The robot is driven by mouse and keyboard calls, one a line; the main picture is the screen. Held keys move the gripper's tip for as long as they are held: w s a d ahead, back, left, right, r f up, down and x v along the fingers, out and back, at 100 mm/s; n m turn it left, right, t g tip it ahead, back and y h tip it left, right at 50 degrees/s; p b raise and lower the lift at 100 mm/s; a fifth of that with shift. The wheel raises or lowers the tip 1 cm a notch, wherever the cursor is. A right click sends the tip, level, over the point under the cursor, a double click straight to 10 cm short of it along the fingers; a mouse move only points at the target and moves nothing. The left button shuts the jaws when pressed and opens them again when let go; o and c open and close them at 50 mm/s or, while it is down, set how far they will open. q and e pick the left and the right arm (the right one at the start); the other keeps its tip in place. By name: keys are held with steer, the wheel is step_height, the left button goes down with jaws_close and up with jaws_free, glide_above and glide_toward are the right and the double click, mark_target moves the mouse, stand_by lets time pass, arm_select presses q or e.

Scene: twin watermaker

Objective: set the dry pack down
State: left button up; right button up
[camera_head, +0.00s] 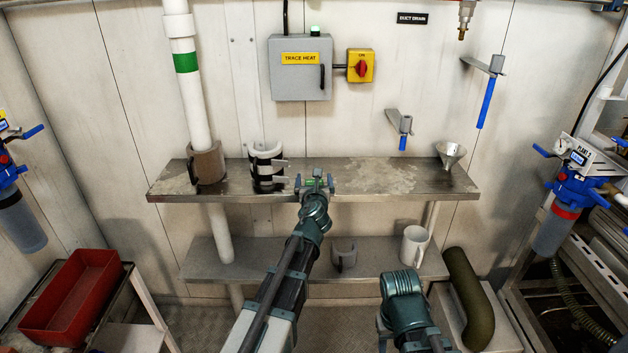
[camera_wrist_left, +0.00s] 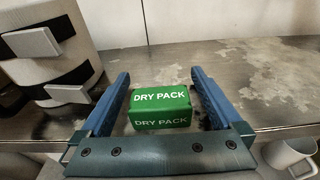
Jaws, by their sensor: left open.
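The dry pack, a small green block with white lettering (camera_wrist_left: 160,106), sits on the upper steel shelf (camera_head: 400,176) in the left wrist view. My left gripper (camera_wrist_left: 158,95) is open, with its blue fingers on either side of the pack. Gaps show between the pack and both fingers. In the head view the left gripper (camera_head: 316,182) is at the shelf's front edge, near its middle, and mostly hides the pack. My right arm shows at the lower right, but its gripper is out of view.
A black-and-white strapped cylinder (camera_head: 267,167) stands just left of the left gripper. A brown pipe collar (camera_head: 206,164) is farther left, and a metal funnel (camera_head: 450,154) at the shelf's right end. A white mug (camera_head: 413,246) stands on the lower shelf. The upper shelf's right half is mostly clear.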

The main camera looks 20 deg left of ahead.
arm_select(q)
steer(key=shift+r, duration=0.25)
steer(key=p+v, duration=0.2)
steer(key=v, duration=1)
steer(key=shift+f, duration=0.2)
